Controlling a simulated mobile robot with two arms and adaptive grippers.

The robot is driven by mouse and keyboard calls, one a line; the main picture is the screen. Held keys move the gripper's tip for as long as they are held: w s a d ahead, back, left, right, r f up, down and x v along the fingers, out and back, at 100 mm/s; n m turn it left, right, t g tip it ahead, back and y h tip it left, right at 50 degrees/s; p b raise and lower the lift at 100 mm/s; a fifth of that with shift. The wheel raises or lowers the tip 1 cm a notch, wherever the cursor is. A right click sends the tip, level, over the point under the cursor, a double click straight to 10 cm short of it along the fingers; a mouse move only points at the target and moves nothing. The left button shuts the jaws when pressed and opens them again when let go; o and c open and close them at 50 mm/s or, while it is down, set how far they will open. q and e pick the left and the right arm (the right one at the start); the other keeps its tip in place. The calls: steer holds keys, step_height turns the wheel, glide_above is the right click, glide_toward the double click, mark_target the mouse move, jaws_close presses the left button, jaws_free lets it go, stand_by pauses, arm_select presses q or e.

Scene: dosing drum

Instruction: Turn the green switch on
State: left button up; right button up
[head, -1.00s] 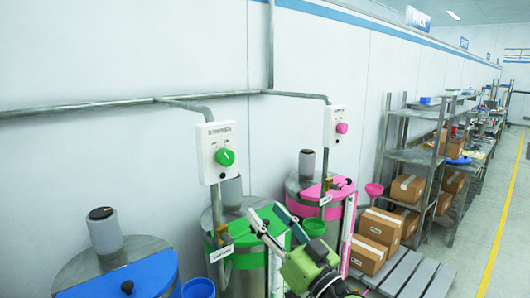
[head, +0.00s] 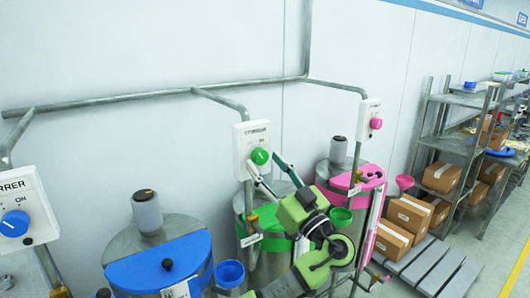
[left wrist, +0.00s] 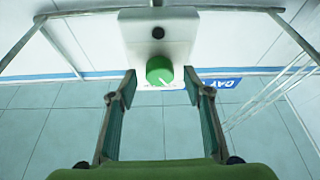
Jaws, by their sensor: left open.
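The green switch is a round green knob (head: 260,156) on a white wall box (head: 242,142) above the green-lidded drum (head: 262,232). My left gripper (head: 267,168) is raised in front of the box, with its two fingers apart and pointing at the knob. In the left wrist view the green knob (left wrist: 159,70) shows between the tips of the open left gripper (left wrist: 159,76), and it looks free of both fingers. A pale line on the knob slants toward the lower right there. I cannot tell how deep the fingertips reach around it. My right gripper is not in view.
A blue switch (head: 15,223) is on the wall at the left and a pink switch (head: 376,124) at the right. Blue-lidded (head: 160,265) and pink-lidded (head: 357,179) drums flank the green one. Grey pipes (head: 150,98) run along the wall. Boxes (head: 408,212) stand at the right.

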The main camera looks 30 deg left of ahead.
arm_select(q)
steer(key=shift+w+a+r, duration=0.2)
steer(key=shift+a+r, duration=0.05)
steer(key=shift+a, duration=0.25)
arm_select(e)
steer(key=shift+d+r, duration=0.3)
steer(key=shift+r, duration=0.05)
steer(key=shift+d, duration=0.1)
